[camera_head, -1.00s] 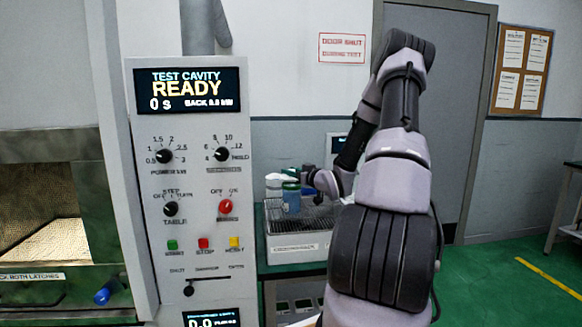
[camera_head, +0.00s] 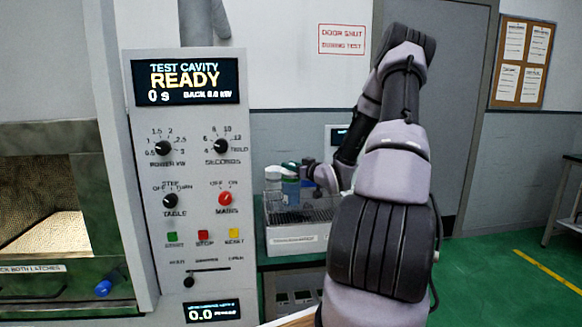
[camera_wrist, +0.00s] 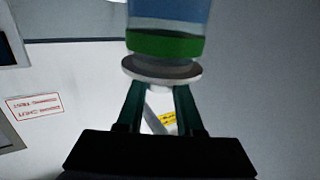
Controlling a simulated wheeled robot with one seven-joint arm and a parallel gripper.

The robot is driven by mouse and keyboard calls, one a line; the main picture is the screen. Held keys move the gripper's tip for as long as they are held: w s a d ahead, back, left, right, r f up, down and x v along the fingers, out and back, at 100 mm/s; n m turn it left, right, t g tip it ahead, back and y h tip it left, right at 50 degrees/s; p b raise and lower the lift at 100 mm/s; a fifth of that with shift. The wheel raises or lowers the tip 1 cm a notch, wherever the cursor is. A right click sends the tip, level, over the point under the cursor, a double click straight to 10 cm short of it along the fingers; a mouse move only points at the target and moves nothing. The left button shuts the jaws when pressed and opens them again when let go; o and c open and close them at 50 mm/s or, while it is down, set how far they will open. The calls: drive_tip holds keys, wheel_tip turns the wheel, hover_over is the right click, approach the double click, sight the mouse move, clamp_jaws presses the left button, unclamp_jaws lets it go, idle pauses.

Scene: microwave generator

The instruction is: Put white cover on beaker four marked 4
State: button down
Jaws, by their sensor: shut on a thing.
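My gripper (camera_wrist: 160,88) is shut on the small knob of a pale round cover (camera_wrist: 132,68), in the upside-down wrist view. The cover's disc lies right against the end of a beaker with a green band (camera_wrist: 165,43) and blue contents. I cannot tell whether the cover is seated or just above the rim. No number on the beaker is readable. In the head view my gripper (camera_head: 308,170) is small, beside a blue beaker (camera_head: 290,186) at the tray. A second pale beaker (camera_head: 272,180) stands to its left.
The beakers stand at a light tray (camera_head: 295,242) with a dark grid top, on a bench right of the control panel (camera_head: 190,125). The panel reads READY. A grey door (camera_head: 455,110) is behind my arm. The green floor at right is open.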

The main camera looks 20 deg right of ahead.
drive_tip(key=shift+f, duration=0.55)
idle(0.4)
unclamp_jaws()
drive_tip(key=shift+r, duration=0.15)
drive_tip(key=shift+r, duration=3.35)
drive_tip(key=shift+a, duration=0.1)
